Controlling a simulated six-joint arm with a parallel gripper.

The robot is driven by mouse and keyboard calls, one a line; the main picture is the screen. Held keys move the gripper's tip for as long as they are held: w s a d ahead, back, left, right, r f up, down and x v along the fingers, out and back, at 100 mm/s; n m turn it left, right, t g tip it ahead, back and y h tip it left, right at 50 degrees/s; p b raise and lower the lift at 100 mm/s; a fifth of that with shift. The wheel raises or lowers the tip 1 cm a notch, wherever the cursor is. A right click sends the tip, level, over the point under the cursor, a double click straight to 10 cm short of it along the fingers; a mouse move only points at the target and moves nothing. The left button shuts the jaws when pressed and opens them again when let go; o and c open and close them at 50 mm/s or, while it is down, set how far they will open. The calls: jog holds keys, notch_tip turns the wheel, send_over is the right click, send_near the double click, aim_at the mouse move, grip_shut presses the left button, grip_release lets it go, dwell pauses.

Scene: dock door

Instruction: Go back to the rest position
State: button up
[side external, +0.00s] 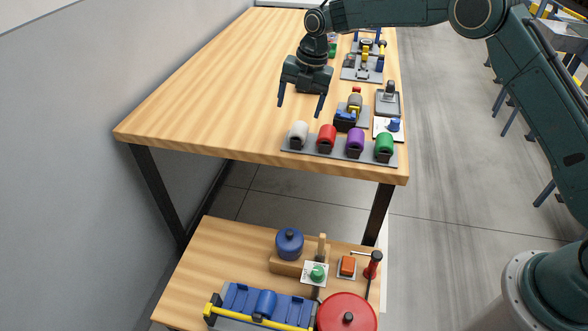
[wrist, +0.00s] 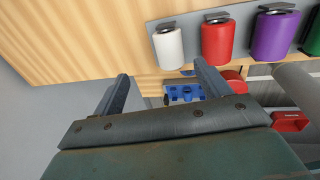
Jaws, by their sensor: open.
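My gripper (side external: 300,105) hangs above the upper wooden table in the side view, with its two fingers apart and pointing down. Nothing shows between the fingers. It is behind and a little above the row of coloured cylinders. In the wrist view my gripper (wrist: 160,88) also shows open, with bare table and part of the cylinder rack beyond the fingertips. My arm reaches in from the right.
A grey rack with white (side external: 298,133), red (side external: 326,138), purple (side external: 355,143) and green (side external: 384,147) cylinders stands at the table's front edge. The table (side external: 200,95) is clear on the left.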

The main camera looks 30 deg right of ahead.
jog(key=shift+s+d+r, duration=0.1)
jog(key=shift+s+r, duration=0.1)
jog(key=shift+r, duration=0.25)
jog(key=s+d+r+m+t, duration=0.1)
jog(key=s+d+r+m, duration=0.2)
jog(key=s+r+m, duration=0.45)
jog(key=s+d+r+m+t, duration=0.1)
jog(key=s+d+r+m, duration=0.3)
jog(key=s+r, duration=0.7)
jog(key=s+d+f+m+t, duration=0.1)
jog(key=s+m, duration=0.6)
jog(key=s, duration=0.5)
jog(key=s+d+f+m+t+h, duration=0.1)
jog(key=s+d+f+m, duration=0.1)
jog(key=s+m, duration=0.6)
jog(key=s, duration=0.5)
jog(key=shift+s+h, duration=0.15)
jog(key=shift+h, duration=0.15)
